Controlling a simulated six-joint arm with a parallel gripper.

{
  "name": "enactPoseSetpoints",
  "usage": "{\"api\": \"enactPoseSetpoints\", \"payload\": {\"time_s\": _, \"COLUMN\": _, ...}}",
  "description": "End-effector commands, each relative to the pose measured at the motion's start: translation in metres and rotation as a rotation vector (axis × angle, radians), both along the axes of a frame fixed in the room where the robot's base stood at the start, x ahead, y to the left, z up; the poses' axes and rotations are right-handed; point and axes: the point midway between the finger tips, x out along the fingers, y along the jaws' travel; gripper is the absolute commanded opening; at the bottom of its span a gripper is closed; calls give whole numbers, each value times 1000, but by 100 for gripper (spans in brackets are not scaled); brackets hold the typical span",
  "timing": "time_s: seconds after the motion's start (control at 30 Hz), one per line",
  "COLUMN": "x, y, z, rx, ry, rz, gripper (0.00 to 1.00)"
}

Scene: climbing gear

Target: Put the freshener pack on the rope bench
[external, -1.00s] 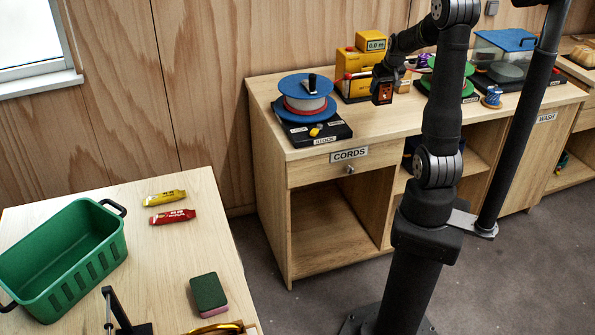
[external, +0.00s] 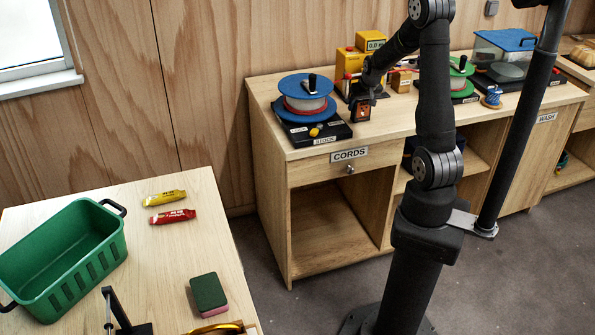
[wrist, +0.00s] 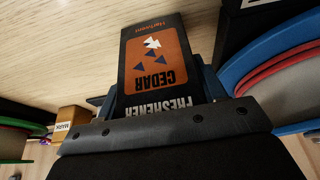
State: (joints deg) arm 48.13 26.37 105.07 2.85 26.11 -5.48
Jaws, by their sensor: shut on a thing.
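The freshener pack (wrist: 158,60) is a dark pack with an orange panel reading CEDAR. In the wrist view it is between the jaws of my gripper (wrist: 165,98), which is shut on it. In the external view the pack (external: 362,109) hangs from my gripper (external: 362,97), at the front part of the rope bench (external: 270,105), the wooden bench labelled CORDS. It is right of the blue spool. I cannot tell whether the pack's lower end touches the bench top.
A blue-flanged spool (external: 306,88) on a black STOCK base is close to the left of the pack. A yellow device (external: 352,62) and a green spool (external: 458,68) stand behind and to the right. A small box (external: 401,80) sits near the back. Bench top in front is clear.

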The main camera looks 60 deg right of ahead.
Motion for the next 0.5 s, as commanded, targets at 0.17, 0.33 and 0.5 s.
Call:
{"api": "enactPoseSetpoints", "payload": {"time_s": 0.17, "x": 0, "y": 0, "z": -3, "rx": 1, "ry": 1, "rz": 0, "gripper": 39}}
{"api": "enactPoseSetpoints", "payload": {"time_s": 0.33, "x": 0, "y": 0, "z": -3, "rx": 0, "ry": 0, "rz": 0, "gripper": 85}}
{"api": "enactPoseSetpoints", "payload": {"time_s": 0.5, "x": 0, "y": 0, "z": -3, "rx": 0, "ry": 0, "rz": 0, "gripper": 85}}
